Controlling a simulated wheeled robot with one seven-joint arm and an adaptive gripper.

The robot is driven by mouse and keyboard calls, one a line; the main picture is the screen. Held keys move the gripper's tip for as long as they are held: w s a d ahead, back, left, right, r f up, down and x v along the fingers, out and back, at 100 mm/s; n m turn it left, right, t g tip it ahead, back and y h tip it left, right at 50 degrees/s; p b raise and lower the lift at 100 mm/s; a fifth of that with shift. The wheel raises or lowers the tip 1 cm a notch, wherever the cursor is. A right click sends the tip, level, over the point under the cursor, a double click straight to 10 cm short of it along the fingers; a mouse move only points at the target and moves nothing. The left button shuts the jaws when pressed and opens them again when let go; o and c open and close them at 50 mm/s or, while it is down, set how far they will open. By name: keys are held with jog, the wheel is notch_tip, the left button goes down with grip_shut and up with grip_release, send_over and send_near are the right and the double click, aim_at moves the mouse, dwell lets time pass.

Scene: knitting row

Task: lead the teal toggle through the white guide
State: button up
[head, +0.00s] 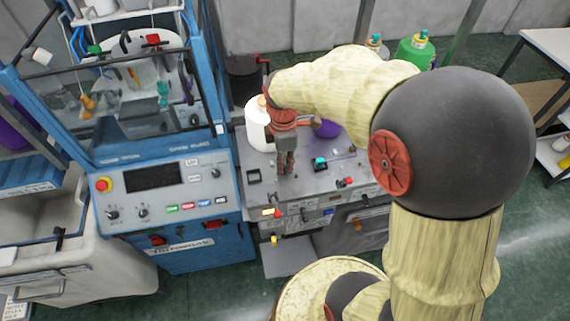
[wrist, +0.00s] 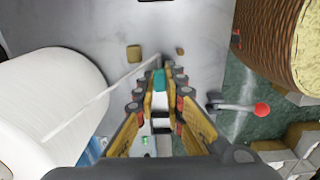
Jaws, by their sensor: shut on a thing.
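The teal toggle (wrist: 159,80) shows in the wrist view between the tips of my gripper (wrist: 160,75). The fingers are shut on it. A thin white cord runs from the left to near the fingertips. In the head view my gripper (head: 286,167) points down over the grey machine top; the toggle cannot be made out there. I cannot pick out the white guide with certainty in either view. A white patch shows between the fingers in the wrist view, but what it is stays unclear.
A large white spool (wrist: 48,105) lies close left of my gripper in the wrist view. A lever with a red ball (wrist: 262,110) and a brown ribbed round thing (wrist: 275,40) are on the right. The blue machine (head: 165,180) stands left in the head view.

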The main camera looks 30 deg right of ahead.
aim_at(268, 175)
jog(key=shift+w+a, duration=0.2)
jog(key=shift+a, duration=0.6)
jog(key=shift+w+a, duration=0.25)
jog(key=shift+a, duration=0.5)
jog(key=shift+w+a, duration=0.2)
jog(key=shift+a, duration=0.6)
jog(key=shift+w+a, duration=0.1)
jog(key=shift+a, duration=0.1)
jog(key=shift+r, duration=0.1)
